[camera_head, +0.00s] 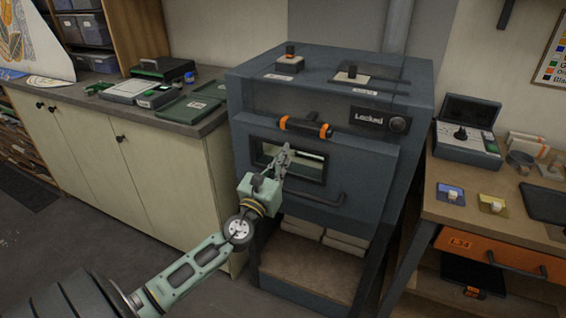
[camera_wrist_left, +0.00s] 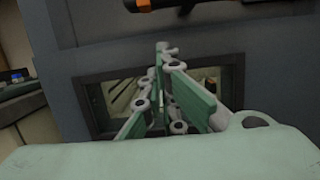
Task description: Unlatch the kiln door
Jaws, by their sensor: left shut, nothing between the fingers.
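The kiln (camera_head: 345,170) is a dark grey box with a windowed front door. Its display (camera_head: 373,119) reads "Locked", with a round knob (camera_head: 398,125) at its right. A black bar with orange ends (camera_head: 306,127) sits across the front above the window (camera_head: 290,161). A dark bar handle (camera_head: 325,200) is below the window. My left gripper (camera_head: 287,150) is shut and empty in front of the window, below the orange-ended bar. In the left wrist view its fingers (camera_wrist_left: 165,75) overlap the window, and the orange-ended bar (camera_wrist_left: 160,4) is cut off at the top. My right gripper is not in view.
Two small switches (camera_head: 290,63) and (camera_head: 351,74) sit on the kiln top. A cabinet counter (camera_head: 190,118) with trays stands at the left. A wooden workbench (camera_head: 470,205) with a control box (camera_head: 466,140) stands at the right. A shelf with bricks is below the door.

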